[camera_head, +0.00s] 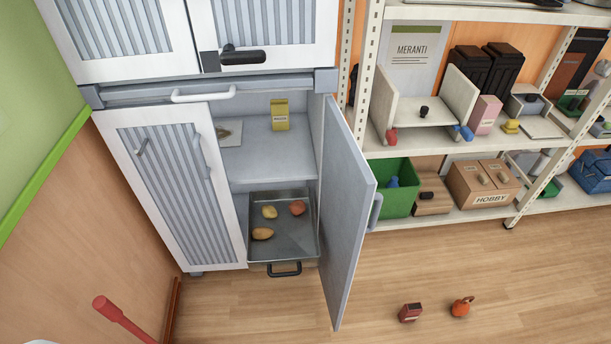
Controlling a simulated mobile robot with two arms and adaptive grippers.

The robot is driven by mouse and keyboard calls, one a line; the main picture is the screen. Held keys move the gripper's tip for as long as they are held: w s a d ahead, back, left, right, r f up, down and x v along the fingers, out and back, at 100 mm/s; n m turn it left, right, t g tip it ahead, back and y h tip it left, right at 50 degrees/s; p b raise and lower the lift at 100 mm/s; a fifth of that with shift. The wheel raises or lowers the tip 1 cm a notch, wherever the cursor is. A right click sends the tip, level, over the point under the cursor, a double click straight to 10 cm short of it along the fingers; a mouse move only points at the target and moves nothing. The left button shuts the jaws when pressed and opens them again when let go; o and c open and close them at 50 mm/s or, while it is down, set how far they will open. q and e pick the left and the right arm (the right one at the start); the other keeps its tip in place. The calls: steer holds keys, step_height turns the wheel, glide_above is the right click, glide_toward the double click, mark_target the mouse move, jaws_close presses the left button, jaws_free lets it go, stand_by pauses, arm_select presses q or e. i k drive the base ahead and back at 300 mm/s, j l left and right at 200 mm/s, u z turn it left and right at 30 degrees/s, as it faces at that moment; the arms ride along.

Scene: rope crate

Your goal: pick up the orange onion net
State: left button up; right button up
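A small rounded orange thing with a narrow loop-like top (461,307) sits on the wooden floor at the bottom right; it looks like the orange onion net. A small dark red box (410,313) lies close to its left, with a gap between them. Neither of my grippers is in view.
A cabinet door (345,215) stands open. Inside, a metal drawer (312,240) holds potato-like items and a reddish round one, below a yellow carton (279,115). A shelf unit (455,217) with a green crate (390,186) stands right. Floor around the net is mostly clear.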

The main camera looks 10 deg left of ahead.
mark_target(460, 307)
steer(key=z, duration=1.3)
